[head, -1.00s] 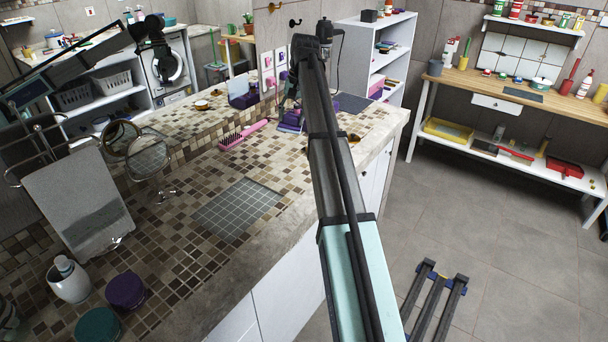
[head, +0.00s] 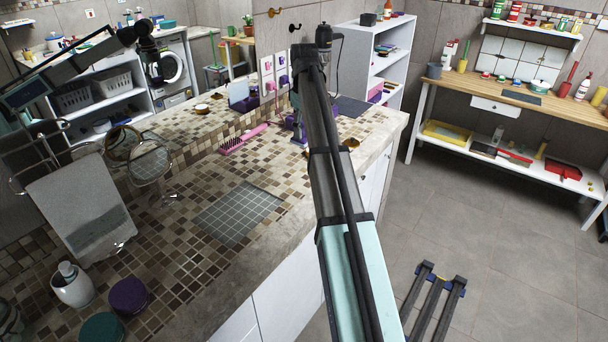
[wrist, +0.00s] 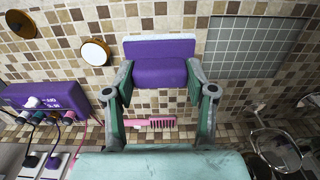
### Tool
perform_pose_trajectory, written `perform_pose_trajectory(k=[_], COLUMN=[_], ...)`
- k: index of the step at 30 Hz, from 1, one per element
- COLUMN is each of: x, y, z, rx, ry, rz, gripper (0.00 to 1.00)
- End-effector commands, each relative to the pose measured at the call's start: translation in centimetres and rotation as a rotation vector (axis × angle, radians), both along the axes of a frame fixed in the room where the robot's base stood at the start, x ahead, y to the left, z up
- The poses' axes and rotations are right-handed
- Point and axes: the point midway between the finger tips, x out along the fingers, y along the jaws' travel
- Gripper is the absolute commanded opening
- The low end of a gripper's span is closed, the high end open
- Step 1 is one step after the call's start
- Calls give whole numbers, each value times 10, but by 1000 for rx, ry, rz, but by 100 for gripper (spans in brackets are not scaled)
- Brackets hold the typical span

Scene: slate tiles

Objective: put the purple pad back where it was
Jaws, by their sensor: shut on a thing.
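The purple pad (wrist: 160,70), a small block with a paler lilac-white strip along its far edge, is between the two fingers of my gripper (wrist: 160,78) in the wrist view. The fingers are shut on its two sides. Tiled countertop shows around and beyond it; I cannot tell its exact height above the tiles. In the head view my arm reaches over the far part of the counter and hides most of the gripper and pad.
A pink comb (wrist: 152,123) lies near the mirror. A purple box with plugs and cables (wrist: 45,98) is at left in the wrist view, with a round white-topped dish (wrist: 95,52) beside it. The grey grid patch (head: 238,212) is bare. A round mirror stands at left.

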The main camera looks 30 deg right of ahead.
Motion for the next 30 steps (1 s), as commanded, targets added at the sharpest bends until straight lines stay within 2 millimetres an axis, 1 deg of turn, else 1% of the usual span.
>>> perform_pose_trajectory(k=[3,9,13,15,18,23,25,30], x=[-3,-2,-2,-2,-1,0,-1,-1], y=[1,1,1,1,0,0,0,0], z=[-28,-77,-104,-114,-125,-132,-138,-161], rx=[2,2,1,1,1,1,1,2], ry=[3,3,2,2,0,0,0,1], rz=[-1,-2,-2,-3,-3,-3,-3,-3], gripper=[28,28,28,28,28,28,28,28])
